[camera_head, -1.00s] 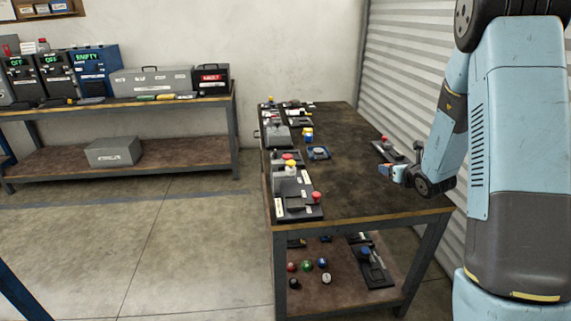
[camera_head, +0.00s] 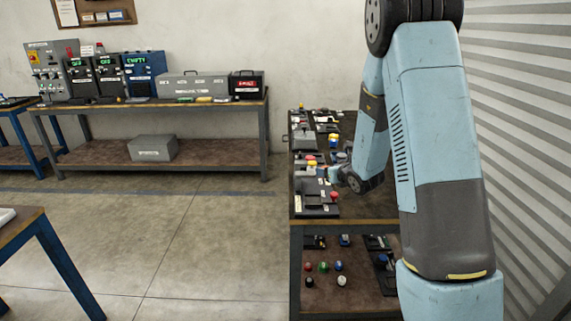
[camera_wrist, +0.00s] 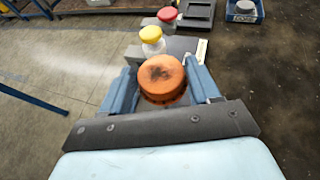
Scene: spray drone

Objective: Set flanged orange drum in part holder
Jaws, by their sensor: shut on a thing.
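The orange drum (camera_wrist: 161,76) has a round top with a dark worn patch; its lower part is mostly hidden. My gripper (camera_wrist: 163,86) is shut on it, with one blue finger on each side. In the head view my gripper (camera_head: 334,176) is over the left part of the dark workbench (camera_head: 350,222), beside the row of devices; the drum is too small to make out surely there. In the wrist view, a grey block with a yellow-capped part (camera_wrist: 151,36) and a red-capped part (camera_wrist: 167,15) is just beyond the drum. I cannot tell which fixture is the part holder.
A blue tray (camera_wrist: 259,13) with a grey round part lies at the upper right in the wrist view. Several coloured knobs sit on the workbench's lower shelf (camera_head: 322,295). A second bench (camera_head: 210,106) with control boxes stands along the back wall. The floor between is clear.

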